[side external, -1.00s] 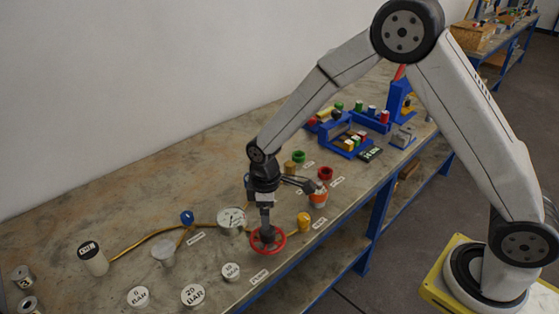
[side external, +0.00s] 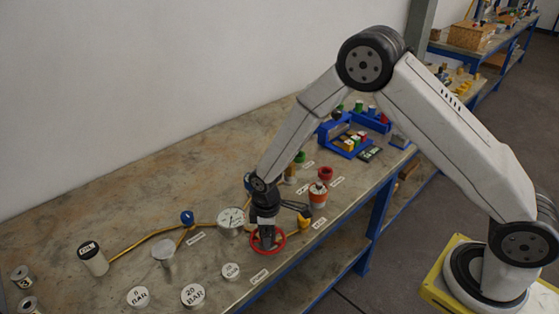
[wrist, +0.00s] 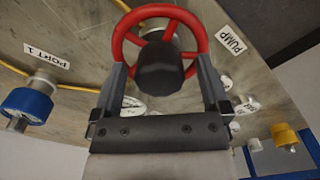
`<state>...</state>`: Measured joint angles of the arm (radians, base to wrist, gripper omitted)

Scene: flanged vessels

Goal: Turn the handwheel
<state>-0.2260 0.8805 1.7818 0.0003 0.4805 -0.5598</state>
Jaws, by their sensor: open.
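The red handwheel (side external: 281,245) sits near the front edge of the bench. In the wrist view its red rim (wrist: 120,35), spokes and dark central hub (wrist: 160,70) fill the upper middle. My gripper (side external: 266,236) is down at the wheel, partly hiding it in the side view. In the wrist view my gripper (wrist: 161,64) is open, with one finger on each side of the hub. The fingertips overlap the rim in the picture; I cannot tell whether they touch it.
A white gauge (side external: 230,219) stands close left of my gripper. An orange-and-white canister (side external: 318,197) and a yellow cap (side external: 305,224) are to the right. A yellow line (side external: 150,238) runs along the bench.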

